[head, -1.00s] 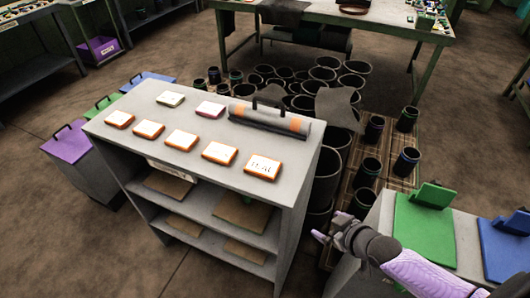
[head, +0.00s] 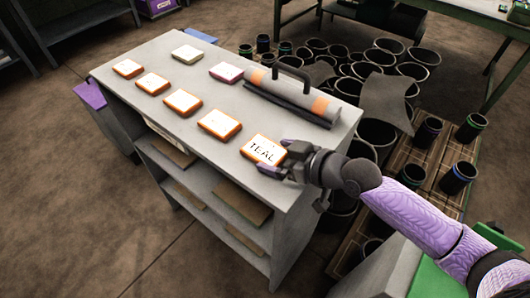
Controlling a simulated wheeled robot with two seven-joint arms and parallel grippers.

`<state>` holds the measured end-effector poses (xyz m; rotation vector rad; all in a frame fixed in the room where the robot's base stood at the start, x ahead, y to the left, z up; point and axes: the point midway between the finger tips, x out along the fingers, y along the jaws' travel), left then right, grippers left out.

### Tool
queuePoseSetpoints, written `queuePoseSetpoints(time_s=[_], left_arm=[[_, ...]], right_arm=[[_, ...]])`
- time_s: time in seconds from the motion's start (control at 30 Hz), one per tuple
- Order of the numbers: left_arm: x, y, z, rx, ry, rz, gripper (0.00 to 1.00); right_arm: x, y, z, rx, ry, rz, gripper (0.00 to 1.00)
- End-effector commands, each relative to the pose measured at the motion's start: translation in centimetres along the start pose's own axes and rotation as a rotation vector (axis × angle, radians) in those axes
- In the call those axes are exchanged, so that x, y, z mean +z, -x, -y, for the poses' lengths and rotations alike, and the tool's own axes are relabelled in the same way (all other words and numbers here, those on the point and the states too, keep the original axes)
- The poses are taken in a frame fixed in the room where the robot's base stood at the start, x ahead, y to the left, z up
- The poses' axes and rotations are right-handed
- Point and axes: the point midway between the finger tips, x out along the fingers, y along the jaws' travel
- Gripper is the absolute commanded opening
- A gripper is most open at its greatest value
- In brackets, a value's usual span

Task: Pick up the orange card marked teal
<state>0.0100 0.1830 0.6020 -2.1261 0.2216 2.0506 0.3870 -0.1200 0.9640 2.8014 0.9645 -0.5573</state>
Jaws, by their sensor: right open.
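The orange-edged card marked TEAL (head: 264,149) lies flat on the grey cabinet top (head: 195,135), close to its near right corner. My right gripper (head: 275,159) is at the card's right side, its fingers open around the card's right end. I cannot tell whether the fingers touch the card. The card's right edge is partly hidden by the gripper. My left gripper is not in view.
Several other orange-edged cards (head: 219,124) lie in a row to the left. A green-edged card (head: 187,54) and a pink-edged card (head: 226,73) lie behind them. Black sleeves (head: 382,98) crowd the floor beyond.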

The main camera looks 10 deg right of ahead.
Motion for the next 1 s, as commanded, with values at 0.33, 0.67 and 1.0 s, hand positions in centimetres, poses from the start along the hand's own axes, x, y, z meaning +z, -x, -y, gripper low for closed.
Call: queuePoseSetpoints(time_s=[0.33, 0.67, 1.0], left_arm=[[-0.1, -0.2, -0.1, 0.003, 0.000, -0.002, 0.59], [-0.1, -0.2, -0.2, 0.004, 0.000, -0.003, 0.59], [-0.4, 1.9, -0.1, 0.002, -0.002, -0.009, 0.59]], right_arm=[[-0.1, -1.1, 0.0, 0.000, 0.000, 0.000, 0.92], [0.0, -1.1, 0.0, 0.001, 0.000, 0.000, 0.32], [-4.0, 0.5, 0.0, 0.001, 0.005, -0.004, 0.32]])
